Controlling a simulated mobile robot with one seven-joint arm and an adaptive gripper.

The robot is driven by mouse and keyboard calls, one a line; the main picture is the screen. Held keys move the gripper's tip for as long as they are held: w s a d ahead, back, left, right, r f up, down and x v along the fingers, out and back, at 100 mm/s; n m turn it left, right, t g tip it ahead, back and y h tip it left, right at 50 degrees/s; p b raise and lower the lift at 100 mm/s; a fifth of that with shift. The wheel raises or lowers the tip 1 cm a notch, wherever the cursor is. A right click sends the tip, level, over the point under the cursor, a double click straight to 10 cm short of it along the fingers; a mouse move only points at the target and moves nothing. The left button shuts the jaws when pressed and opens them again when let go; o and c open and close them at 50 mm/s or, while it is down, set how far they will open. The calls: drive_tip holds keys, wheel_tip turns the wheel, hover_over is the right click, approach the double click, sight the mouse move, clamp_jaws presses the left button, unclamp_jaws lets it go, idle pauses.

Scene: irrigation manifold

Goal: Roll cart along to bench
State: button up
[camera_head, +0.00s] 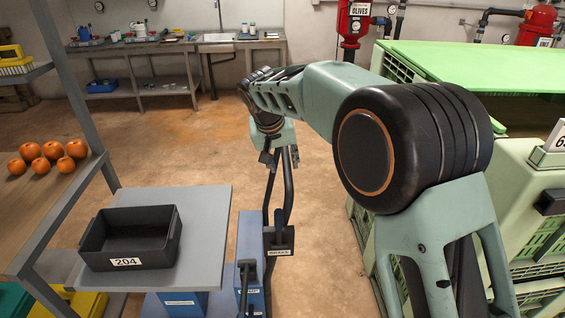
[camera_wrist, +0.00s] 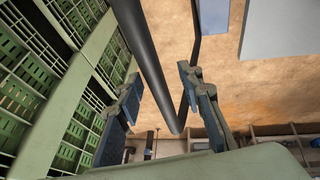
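The cart has a grey top (camera_head: 205,222), blue parts below it and a black upright handle (camera_head: 289,190) with a small labelled pedal-like block. My gripper (camera_head: 280,157) is at the upper part of the handle. In the wrist view my gripper (camera_wrist: 160,80) is open, with the black handle bar (camera_wrist: 152,70) running between its fingers. Gaps show on both sides of the bar, and I cannot tell whether a finger touches it. A grey bench (camera_head: 140,47) with a lower shelf stands at the back wall, and another bench section adjoins it on the right.
A black bin (camera_head: 133,238) marked 204 sits on the grey top. A shelf rack (camera_head: 75,195) with several orange fruits stands close on the left. Green crates (camera_head: 515,190) stand close on the right. Brown floor (camera_head: 200,140) is clear towards the bench.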

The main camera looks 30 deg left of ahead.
drive_tip(key=v, duration=1.2)
